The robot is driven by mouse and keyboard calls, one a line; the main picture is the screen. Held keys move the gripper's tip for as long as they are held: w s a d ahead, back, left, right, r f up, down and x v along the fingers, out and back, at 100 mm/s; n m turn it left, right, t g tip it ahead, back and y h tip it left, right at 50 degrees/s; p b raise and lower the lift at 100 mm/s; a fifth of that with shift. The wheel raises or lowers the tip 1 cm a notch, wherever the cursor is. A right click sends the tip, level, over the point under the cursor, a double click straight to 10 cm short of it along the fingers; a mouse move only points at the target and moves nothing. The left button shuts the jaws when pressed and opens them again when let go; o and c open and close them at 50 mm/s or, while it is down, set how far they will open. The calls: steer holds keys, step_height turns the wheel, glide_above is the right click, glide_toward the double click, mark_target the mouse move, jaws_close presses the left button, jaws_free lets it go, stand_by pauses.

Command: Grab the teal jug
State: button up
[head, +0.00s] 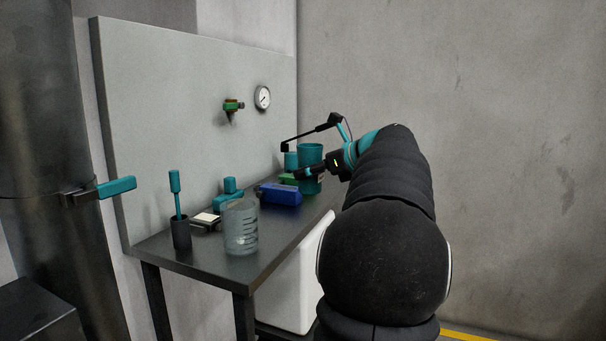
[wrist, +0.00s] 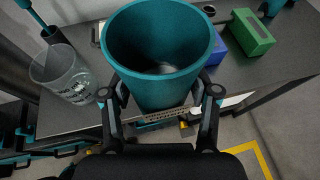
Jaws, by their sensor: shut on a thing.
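The teal jug (head: 311,152) is a tall, open-topped vessel near the far end of the dark table in the head view. In the wrist view the jug (wrist: 158,90) is upright with its wide mouth toward the camera, and it looks empty inside. My gripper (head: 310,171) is shut on the jug, with one finger on each side of its wall. The fingers also show at both sides in the wrist view (wrist: 160,103).
On the table (head: 190,258) stand a clear beaker (head: 241,230), a dark cup (head: 181,234) with a teal-handled tool, and a blue block (head: 281,194). A green block (wrist: 251,32) lies near the jug. A grey panel (head: 170,100) with a gauge (head: 262,98) rises behind.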

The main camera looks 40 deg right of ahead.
steer(key=shift+s+d+r, duration=0.2)
steer(key=shift+s+r, duration=0.15)
steer(key=shift+s, duration=0.2)
stand_by(1.0)
